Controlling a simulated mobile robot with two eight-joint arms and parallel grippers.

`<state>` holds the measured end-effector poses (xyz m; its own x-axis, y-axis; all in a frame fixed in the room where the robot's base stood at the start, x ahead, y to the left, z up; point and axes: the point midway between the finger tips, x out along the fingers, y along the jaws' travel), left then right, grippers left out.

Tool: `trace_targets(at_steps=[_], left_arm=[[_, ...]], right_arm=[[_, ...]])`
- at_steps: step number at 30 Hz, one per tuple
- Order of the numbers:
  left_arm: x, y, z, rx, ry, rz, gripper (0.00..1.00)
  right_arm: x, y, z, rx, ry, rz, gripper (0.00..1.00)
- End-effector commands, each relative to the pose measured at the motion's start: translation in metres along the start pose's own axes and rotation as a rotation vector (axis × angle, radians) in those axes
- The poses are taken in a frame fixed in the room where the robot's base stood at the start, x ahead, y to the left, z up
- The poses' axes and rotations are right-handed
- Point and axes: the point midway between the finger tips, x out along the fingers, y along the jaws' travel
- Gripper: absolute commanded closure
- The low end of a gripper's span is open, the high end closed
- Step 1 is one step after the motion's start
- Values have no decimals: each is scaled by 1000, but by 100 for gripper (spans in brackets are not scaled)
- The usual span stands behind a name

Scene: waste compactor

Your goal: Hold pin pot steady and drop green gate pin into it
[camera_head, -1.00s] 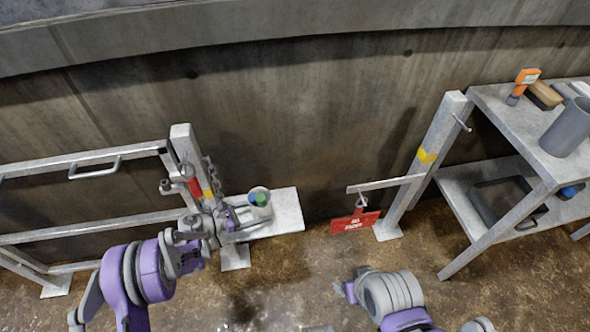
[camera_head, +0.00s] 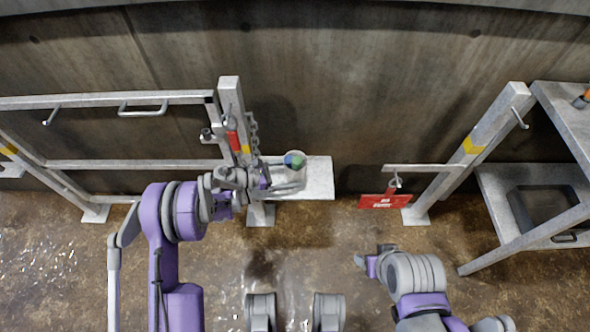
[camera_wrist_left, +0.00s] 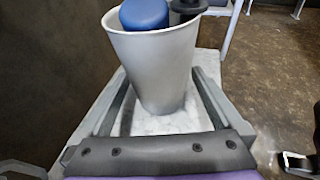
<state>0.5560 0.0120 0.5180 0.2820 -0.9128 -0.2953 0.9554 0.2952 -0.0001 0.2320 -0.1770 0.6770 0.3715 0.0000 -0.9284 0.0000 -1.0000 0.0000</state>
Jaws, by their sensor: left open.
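The pin pot (camera_head: 301,174), a pale grey tapered cup, stands upright on a light ledge (camera_head: 322,184) beside the gate post. In the left wrist view the pot (camera_wrist_left: 155,70) holds a blue top (camera_wrist_left: 144,14) and a dark top (camera_wrist_left: 187,8); no green shows there. My left gripper (camera_head: 290,182) is open, its fingers on either side of the pot's lower part. My right gripper (camera_head: 368,264) is empty over the floor, far from the pot; its jaw opening is unclear.
A post (camera_head: 231,100) with a chain and a red-handled piece (camera_head: 232,135) stands just left of the pot. A metal shelf (camera_head: 530,185) stands at right. Open floor lies between the posts.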

Motion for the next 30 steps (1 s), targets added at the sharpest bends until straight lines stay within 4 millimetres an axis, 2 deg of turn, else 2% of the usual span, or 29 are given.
trace_targets(at_steps=[5,12,18,24,30], left_arm=[[-20,1,0,-1,1,3,0],[-72,1,0,-1,1,4,0],[-105,0,0,-1,1,3,0],[-119,0,0,0,0,1,0],[-120,0,0,0,0,0,0]], right_arm=[[0,0,0,0,0,0,32],[0,0,0,0,0,0,32],[0,0,0,0,0,0,32],[0,0,0,0,0,0,32],[0,0,0,0,0,0,32]])
